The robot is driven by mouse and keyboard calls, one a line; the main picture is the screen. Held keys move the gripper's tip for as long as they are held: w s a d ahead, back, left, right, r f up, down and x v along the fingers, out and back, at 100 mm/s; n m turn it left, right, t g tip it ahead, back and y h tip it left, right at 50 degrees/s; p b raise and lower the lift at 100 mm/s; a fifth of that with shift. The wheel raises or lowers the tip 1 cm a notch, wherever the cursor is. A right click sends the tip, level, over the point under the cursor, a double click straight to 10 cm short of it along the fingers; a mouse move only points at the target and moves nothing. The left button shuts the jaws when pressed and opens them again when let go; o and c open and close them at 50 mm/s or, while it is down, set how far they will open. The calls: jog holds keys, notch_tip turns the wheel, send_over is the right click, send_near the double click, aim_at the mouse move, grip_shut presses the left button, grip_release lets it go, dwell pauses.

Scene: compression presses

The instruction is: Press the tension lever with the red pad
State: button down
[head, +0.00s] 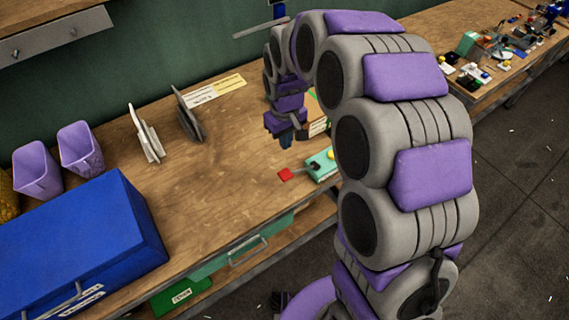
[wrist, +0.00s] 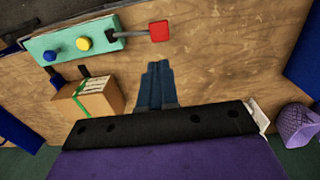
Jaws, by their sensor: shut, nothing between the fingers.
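The red pad (head: 285,175) is a small square on the end of the tension lever, which sticks out from a teal box on the workbench. In the wrist view the red pad (wrist: 159,31) and the short dark lever (wrist: 128,36) show clearly. In the head view my gripper (head: 286,141) is behind the pad, and my arm hides part of the teal box (head: 322,164).
A cardboard box (wrist: 92,98) with green tape stands close beside my gripper. A big blue toolbox (head: 90,240) and purple bins (head: 80,148) are at the left. Grey upright plates (head: 188,115) stand farther back. Bare wood lies left of the pad.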

aim_at(281, 176)
notch_tip(281, 176, down, 14)
jog(key=b, duration=0.2)
jog(key=shift+b, duration=0.4)
jog(key=shift+s+f, duration=0.1)
jog(key=shift+f, duration=0.05)
dwell(0.5)
jog(key=shift+s+a+f+t+h, duration=0.2)
jog(key=shift+a+f+t+h, duration=0.2)
jog(key=shift+f, duration=0.25)
jog(key=shift+s+a+f+t+h, duration=0.15)
jog(key=shift+a+f+t+h, duration=0.1)
jog(key=shift+f+h, duration=0.3)
jog(key=shift+s+a+f+t+h+b, duration=0.2)
jog(key=shift+f+t+h, duration=0.15)
jog(key=shift+f, duration=0.35)
jog(key=shift+s+a+f+t+h+b, duration=0.1)
jog(key=shift+a+f+t+h+b, duration=0.1)
jog(key=shift+f+h, duration=0.35)
jog(key=shift+f, duration=0.7)
jog(key=shift+s+f, duration=0.15)
jog(key=shift+f, duration=0.05)
jog(key=shift+s+f, duration=0.25)
